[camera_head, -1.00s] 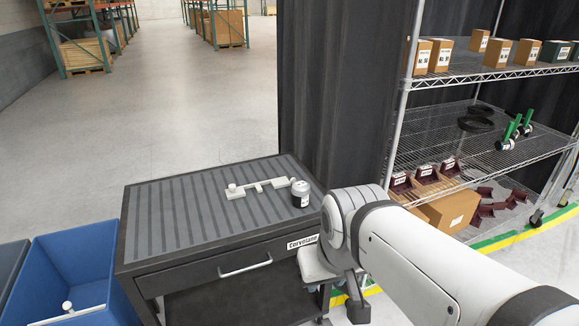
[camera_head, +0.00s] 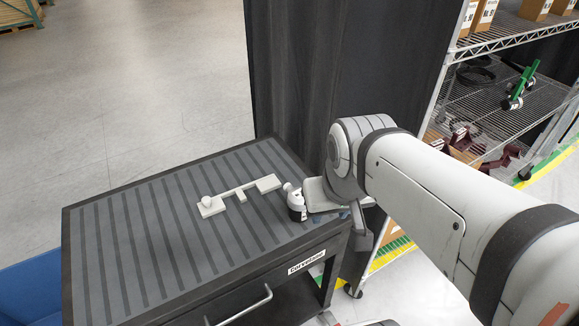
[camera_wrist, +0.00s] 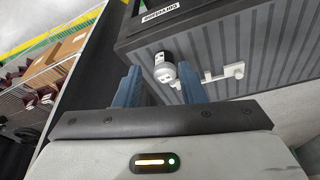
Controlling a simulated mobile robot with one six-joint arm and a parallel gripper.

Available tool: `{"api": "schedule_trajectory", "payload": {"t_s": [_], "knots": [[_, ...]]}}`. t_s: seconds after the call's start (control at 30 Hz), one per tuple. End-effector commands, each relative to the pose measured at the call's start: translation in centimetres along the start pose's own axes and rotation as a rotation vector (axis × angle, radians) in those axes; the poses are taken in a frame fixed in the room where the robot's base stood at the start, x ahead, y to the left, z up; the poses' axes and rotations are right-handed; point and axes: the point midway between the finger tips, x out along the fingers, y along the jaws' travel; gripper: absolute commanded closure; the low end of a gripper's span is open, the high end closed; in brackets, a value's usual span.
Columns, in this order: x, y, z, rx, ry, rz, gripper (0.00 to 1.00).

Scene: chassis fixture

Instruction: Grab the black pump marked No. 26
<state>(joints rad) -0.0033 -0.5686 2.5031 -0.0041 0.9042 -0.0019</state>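A small pump (camera_head: 296,205) with a black body, a white label and a white top stands on the striped cart top, near the right edge. Its number cannot be read. In the wrist view the pump (camera_wrist: 164,68) appears between and beyond my two blue fingertips. My gripper (camera_wrist: 160,68) is open and empty, its fingers spread on either side of the pump in that picture. In the head view my gripper is just right of the pump, mostly hidden by my wrist.
A white fixture bar (camera_head: 238,194) with end blocks lies on the cart top (camera_head: 130,240), close left of the pump. A dark curtain (camera_head: 340,70) hangs behind. A wire shelf (camera_head: 500,38) with boxes and parts stands at right. The cart's left side is clear.

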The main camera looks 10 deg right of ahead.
Motion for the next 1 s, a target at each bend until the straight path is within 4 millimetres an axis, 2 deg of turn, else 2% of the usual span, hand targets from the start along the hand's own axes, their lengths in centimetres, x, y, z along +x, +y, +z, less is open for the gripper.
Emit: {"api": "schedule_trajectory", "payload": {"t_s": [0.17, 0.27, 0.37, 0.47, 0.7, 0.8, 0.9, 1.0], "knots": [[0.0, 0.0, 0.0, 0.0, 0.0, 0.0, 0.64], [0.2, 0.0, -0.1, 0.001, 0.0, 0.001, 0.56], [1.6, 0.1, -1.1, 0.01, 0.003, 0.005, 0.48], [4.2, 0.6, -3.1, 0.023, 0.012, 0.012, 0.4], [12.7, 0.9, -9.6, 0.081, 0.053, 0.033, 0.2], [15.6, 0.9, -11.6, 0.099, 0.069, 0.036, 0.14], [17.4, 0.8, -12.9, 0.111, 0.081, 0.038, 0.14], [18.4, 0.8, -13.7, 0.117, 0.087, 0.038, 0.14]]}}
